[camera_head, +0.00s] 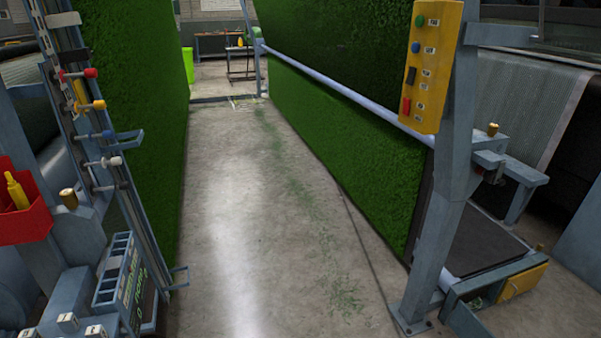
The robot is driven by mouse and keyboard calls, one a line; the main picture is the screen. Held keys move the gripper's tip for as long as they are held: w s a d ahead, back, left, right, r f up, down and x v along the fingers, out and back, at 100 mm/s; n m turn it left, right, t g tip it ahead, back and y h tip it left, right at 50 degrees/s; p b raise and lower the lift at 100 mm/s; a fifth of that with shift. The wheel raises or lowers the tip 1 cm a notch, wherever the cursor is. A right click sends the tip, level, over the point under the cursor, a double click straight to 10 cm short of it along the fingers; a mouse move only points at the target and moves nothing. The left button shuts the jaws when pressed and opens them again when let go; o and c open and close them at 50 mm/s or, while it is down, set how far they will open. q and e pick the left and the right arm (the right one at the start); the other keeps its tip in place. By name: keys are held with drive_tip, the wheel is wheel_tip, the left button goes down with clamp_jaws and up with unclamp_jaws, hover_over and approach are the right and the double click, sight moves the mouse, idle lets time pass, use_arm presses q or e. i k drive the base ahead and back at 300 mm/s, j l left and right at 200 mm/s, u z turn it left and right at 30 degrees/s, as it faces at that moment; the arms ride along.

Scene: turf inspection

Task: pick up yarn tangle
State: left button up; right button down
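Loose green fibres (345,298) lie scattered on the concrete floor at the lower right of the aisle, and a thinner trail of them runs toward the back. They may be yarn, but I cannot make out one distinct yarn tangle. A little green material (478,301) also shows low in the metal frame at the right, too small to identify. Neither of my grippers is in view.
A steel post with a yellow button box (432,65) stands right. A red bin (22,212) and a grey rack (118,270) stand left.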

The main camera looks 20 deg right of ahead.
sight(476, 302)
drive_tip(key=l+u, duration=0.1)
drive_tip(key=l, duration=0.5)
drive_tip(key=l+u, duration=0.1)
drive_tip(key=l, duration=0.45)
drive_tip(key=k+l+u, duration=0.1)
drive_tip(key=l, duration=0.45)
drive_tip(key=k+l+u, duration=0.15)
drive_tip(key=l, duration=0.45)
drive_tip(key=k+l, duration=0.1)
drive_tip(key=l, duration=0.55)
drive_tip(key=k+l, duration=0.1)
drive_tip(key=l, duration=0.6)
drive_tip(key=k+l, duration=0.1)
drive_tip(key=l, duration=0.55)
drive_tip(key=k+l, duration=0.1)
drive_tip(key=l, duration=0.6)
